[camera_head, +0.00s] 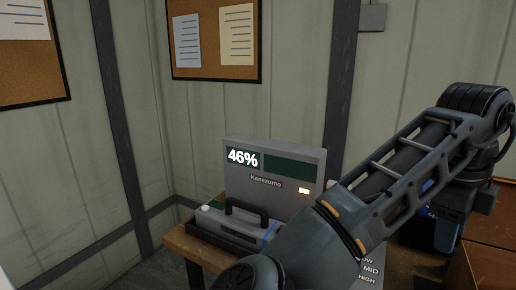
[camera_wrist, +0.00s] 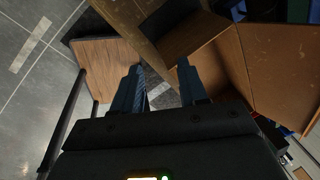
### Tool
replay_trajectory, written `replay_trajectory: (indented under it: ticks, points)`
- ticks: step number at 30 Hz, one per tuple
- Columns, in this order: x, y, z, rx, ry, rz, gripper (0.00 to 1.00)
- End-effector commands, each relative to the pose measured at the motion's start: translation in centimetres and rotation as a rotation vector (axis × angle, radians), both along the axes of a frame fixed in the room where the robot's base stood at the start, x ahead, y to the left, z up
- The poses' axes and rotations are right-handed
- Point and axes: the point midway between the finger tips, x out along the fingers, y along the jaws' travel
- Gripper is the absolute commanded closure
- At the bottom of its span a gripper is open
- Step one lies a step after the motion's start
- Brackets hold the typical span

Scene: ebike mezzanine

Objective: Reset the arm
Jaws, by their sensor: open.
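My gripper (camera_wrist: 158,88) shows in the wrist view with its two blue-grey fingers apart and nothing between them. It points down past wooden surfaces toward the grey floor.
A grey charger (camera_head: 270,180) reading 46% stands on a wooden bench (camera_head: 187,243), with a black-handled battery pack (camera_head: 232,227) before it. My arm hides part of the bench. The wrist view shows a wooden board (camera_wrist: 108,57), an open brown box (camera_wrist: 240,60) and bare floor (camera_wrist: 35,75).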

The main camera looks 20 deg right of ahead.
Motion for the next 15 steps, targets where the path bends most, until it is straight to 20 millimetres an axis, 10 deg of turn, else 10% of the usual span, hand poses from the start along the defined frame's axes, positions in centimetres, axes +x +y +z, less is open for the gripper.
replay_trajectory:
  ticks: [15]
  points:
    - [-1.6, -10.1, 0.5, -0.645, 0.223, 0.378, 0.57]
